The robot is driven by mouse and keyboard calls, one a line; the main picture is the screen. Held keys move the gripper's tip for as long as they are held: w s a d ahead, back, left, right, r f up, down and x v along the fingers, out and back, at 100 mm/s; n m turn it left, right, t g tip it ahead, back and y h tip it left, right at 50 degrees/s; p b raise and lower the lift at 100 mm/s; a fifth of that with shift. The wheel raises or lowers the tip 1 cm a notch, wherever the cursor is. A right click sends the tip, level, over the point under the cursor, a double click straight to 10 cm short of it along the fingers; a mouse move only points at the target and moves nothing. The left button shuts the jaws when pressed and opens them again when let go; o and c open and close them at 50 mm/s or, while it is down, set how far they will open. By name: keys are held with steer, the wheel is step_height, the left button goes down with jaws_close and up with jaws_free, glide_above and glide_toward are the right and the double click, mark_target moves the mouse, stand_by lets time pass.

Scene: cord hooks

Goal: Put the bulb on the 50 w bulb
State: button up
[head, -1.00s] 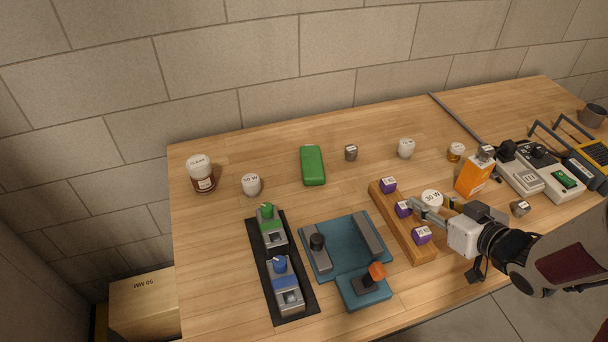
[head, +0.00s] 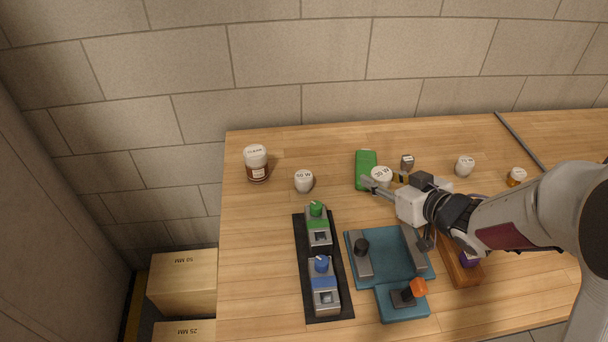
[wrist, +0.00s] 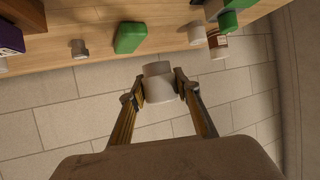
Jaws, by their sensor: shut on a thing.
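My gripper (head: 374,184) is shut on a white bulb (head: 381,175) whose top label looks like "30 W". In the wrist view the bulb (wrist: 158,82) sits between the two fingertips. It is held up in front of the green box, clear of the table as far as I can tell. The 50 W bulb (head: 304,181), white with a label on top, stands upright on the table to the left of my gripper, with nothing on it. A gap of table lies between the two bulbs.
A brown jar (head: 256,164) with a white lid stands left of the 50 W bulb. A green box (head: 366,158) lies behind my gripper. A black strip with green and blue switch units (head: 318,226) and a teal fixture (head: 394,252) lie in front. Another white bulb (head: 465,167) stands at right.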

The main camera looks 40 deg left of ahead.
steer(key=s+a+r, duration=0.1)
steer(key=a+r, duration=0.1)
steer(key=a, duration=0.7)
steer(key=s+a+r+m+t, duration=0.1)
steer(key=a+r, duration=0.1)
steer(key=a, duration=0.8)
steer(key=shift+s+a+r+h, duration=0.25)
steer(key=shift+h, duration=0.05)
steer(key=shift+f, duration=0.1)
glide_above(304, 175)
steer(key=shift+f, duration=3.05)
steer(key=shift+f, duration=0.1)
steer(key=shift+f, duration=1.8)
